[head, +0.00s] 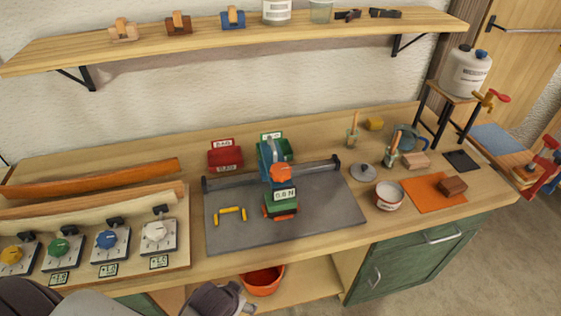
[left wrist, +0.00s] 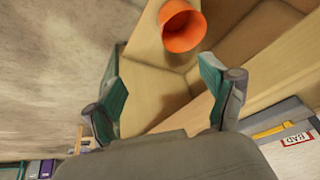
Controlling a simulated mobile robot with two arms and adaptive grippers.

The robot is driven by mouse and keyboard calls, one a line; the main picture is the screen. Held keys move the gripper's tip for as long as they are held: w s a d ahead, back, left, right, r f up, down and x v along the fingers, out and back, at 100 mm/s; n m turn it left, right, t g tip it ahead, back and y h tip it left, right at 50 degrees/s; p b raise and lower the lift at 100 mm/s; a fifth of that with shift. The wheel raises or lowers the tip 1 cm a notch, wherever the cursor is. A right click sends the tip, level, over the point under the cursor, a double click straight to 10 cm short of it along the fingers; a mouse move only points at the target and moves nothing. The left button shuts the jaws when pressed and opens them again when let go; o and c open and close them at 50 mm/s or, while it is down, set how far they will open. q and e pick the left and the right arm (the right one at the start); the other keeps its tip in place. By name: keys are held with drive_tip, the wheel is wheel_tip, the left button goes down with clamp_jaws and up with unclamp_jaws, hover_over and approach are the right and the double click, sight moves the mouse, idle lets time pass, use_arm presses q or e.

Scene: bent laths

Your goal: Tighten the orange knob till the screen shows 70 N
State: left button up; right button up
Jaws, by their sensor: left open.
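The orange knob (head: 281,173) sits on top of a blue and green device on the grey plate of the bench. The small screen (head: 284,195) below the knob seems to read 0.0 N. A green block with orange at its base (head: 281,208) is under the screen. My left gripper (head: 238,302) is low at the bottom edge of the head view, in front of the bench and well below the knob. In the left wrist view its two teal-padded fingers (left wrist: 162,88) are spread with nothing between them. My right gripper is not in view.
An orange bucket (head: 262,281) stands under the bench beside my left gripper. Knobbed clamp units (head: 107,241) line the left. Small yellow pieces (head: 230,210) lie on the plate. A tin (head: 387,197) and orange sheet (head: 424,200) are right. A shelf (head: 330,30) hangs above.

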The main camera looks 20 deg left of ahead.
use_arm(q)
wheel_tip(320, 180, up, 5)
drive_tip(key=w, duration=0.1)
drive_tip(key=t+h+p, duration=0.3)
drive_tip(key=t, duration=0.6)
approach(279, 171)
drive_tip(key=p+x, duration=0.3)
drive_tip(key=x, duration=0.6)
drive_tip(key=shift+w+d, duration=0.1)
drive_tip(key=shift+w, duration=0.3)
drive_tip(key=shift+w+d+f, duration=0.1)
drive_tip(key=shift+w+f, duration=0.2)
drive_tip(key=shift+w, duration=0.25)
drive_tip(key=c, duration=1.2)
